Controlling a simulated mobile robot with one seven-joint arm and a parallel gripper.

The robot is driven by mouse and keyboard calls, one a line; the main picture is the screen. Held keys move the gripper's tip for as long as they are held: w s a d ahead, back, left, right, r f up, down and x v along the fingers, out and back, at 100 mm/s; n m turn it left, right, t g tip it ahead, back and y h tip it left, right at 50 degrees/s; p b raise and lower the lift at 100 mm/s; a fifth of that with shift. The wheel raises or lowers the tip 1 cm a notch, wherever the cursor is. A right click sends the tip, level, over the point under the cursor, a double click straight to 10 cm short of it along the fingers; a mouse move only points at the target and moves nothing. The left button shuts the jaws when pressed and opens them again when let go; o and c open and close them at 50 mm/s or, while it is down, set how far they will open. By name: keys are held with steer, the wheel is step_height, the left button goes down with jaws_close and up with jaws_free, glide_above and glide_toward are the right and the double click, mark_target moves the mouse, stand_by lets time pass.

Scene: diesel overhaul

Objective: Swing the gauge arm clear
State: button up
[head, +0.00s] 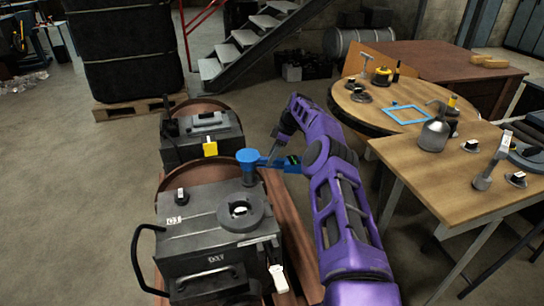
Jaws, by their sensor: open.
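The gauge arm (270,162) is a blue bar with a round blue head (248,155) on a short post at the back right of the near grey block (185,240). The bar points right, past the block's edge, and a dark part with a green mark sits near its right end. My gripper (273,158) hangs from my purple arm and is open, with its grey fingers at the bar. I cannot tell whether they touch it or straddle it; the fingertips are small and partly hidden.
A second block (200,137) with a yellow tag stands behind. Wooden tables (480,170) with tools stand right. Floor at left is clear.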

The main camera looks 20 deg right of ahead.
mark_target(280, 164)
steer(key=p+v, duration=0.3)
steer(key=v, duration=1.4)
steer(key=shift+d+p, duration=0.2)
steer(key=shift+p, duration=0.2)
steer(key=shift+s+r, duration=0.1)
steer(key=shift+r, duration=0.05)
